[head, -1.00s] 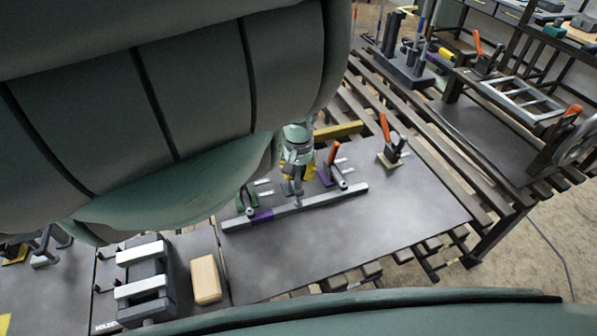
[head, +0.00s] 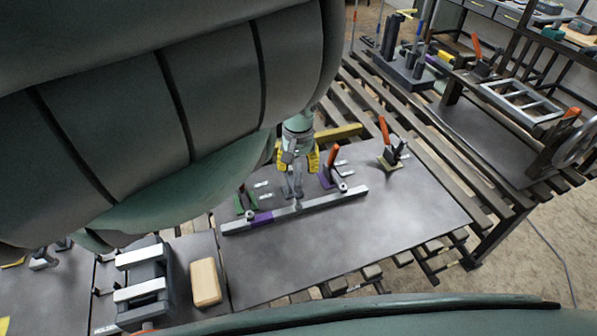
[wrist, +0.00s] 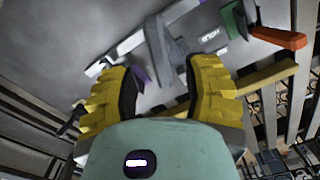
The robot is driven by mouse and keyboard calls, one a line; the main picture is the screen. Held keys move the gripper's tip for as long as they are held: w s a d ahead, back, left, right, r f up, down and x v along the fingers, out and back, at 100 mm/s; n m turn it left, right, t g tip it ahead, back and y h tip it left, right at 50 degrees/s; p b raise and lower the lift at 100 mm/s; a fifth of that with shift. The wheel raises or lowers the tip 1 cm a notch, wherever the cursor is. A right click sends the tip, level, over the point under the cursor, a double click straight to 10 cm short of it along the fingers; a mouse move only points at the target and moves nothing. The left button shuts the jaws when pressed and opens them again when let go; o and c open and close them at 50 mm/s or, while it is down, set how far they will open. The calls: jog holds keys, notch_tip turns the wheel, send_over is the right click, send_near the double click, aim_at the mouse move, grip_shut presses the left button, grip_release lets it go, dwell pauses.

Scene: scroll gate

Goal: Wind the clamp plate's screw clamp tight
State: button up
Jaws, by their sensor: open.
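The clamp plate (head: 400,215) is a dark grey sheet with a long light-grey bar (head: 325,200) lying across it. The grey screw clamp (head: 297,186) stands at the middle of the bar, reaching over it. Its upper part is partly hidden by my gripper. My gripper (head: 298,161) has yellow fingers and is open just above and behind the clamp. In the wrist view my gripper (wrist: 162,88) has its fingers spread, with the grey clamp bracket (wrist: 163,48) seen between and beyond them. I cannot tell whether the fingers touch the clamp.
A purple toggle clamp (head: 330,168) with an orange handle stands close right of my gripper, a green one (head: 244,200) to the left. Another orange-handled clamp (head: 391,150) stands farther right. A yellow bar (head: 338,133) lies behind. The plate's front right is clear.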

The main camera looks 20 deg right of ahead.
aim_at(298, 173)
notch_tip(298, 173, up, 3)
jog(key=shift+w+a+f, duration=0.1)
jog(key=shift+r, duration=0.4)
